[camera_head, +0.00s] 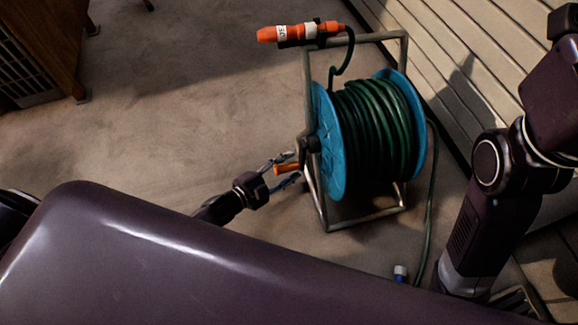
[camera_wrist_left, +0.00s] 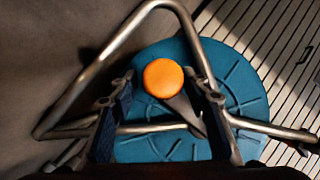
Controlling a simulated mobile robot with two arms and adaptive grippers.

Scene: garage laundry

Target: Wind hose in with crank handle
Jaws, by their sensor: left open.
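The hose reel has a blue drum (camera_head: 328,145) wound with dark green hose (camera_head: 375,125) and stands upright in a grey metal frame (camera_head: 404,50). Its orange crank handle (camera_head: 286,168) sticks out on the left side. My left gripper (camera_head: 282,171) is at the handle with its fingers open, one on each side. In the left wrist view the round orange handle end (camera_wrist_left: 163,78) lies between the open fingers, with gaps visible, in front of the blue drum (camera_wrist_left: 245,85). My right gripper is not visible.
A slatted wall (camera_head: 470,60) stands close behind the reel at the right. A wooden cabinet (camera_head: 45,40) is at the upper left. The floor (camera_head: 175,100) between them is clear.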

